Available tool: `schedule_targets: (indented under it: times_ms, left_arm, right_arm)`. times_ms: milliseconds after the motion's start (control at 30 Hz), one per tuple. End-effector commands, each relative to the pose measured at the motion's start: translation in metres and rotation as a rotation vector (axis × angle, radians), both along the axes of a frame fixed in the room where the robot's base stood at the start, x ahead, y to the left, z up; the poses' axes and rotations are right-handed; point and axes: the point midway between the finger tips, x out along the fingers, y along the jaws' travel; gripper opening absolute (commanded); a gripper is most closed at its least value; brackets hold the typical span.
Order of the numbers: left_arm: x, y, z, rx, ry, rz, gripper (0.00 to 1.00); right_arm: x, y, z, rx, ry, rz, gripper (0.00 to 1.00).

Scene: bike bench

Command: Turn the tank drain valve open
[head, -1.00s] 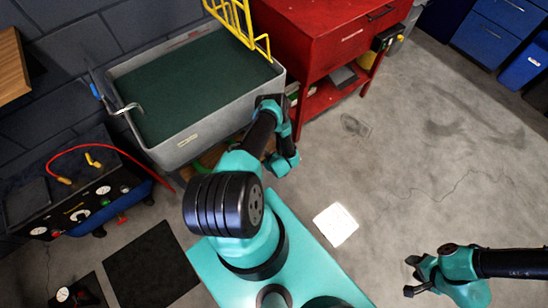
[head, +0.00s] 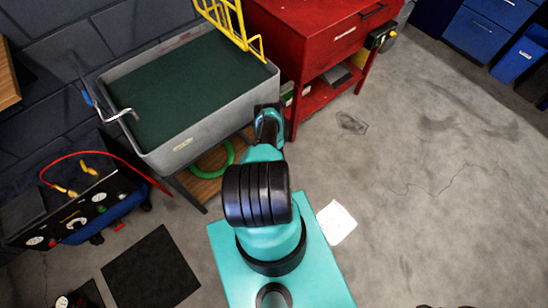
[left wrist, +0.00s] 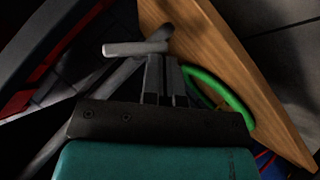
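The grey tank (head: 200,126) with dark green liquid stands at the upper left of the head view. My left arm reaches up to its near right corner, where my left gripper (head: 268,112) is mostly hidden by the wrist. In the left wrist view my left gripper (left wrist: 164,60) has its fingers close together. A grey lever handle (left wrist: 130,48), which looks like the drain valve, lies across just beyond the fingertips. I cannot tell whether they touch it. Only dark bits of my right gripper (head: 428,306) show at the bottom edge.
A green hose (head: 214,160) lies on the wooden shelf (head: 203,188) under the tank; the hose also shows beside the fingers in the left wrist view (left wrist: 225,98). A red cabinet (head: 310,45) stands close right of the tank. The floor at right is mostly clear.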

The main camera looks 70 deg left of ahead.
Motion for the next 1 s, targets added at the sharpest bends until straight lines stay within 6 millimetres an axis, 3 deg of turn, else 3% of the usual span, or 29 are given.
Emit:
schedule_targets:
  times_ms: [1000]
  left_arm:
    - [-0.001, 0.002, -0.022, 0.0, 0.003, 0.008, 0.0]
  right_arm:
    - [0.0, 0.0, 0.0, 0.0, 0.0, 0.0, 0.43]
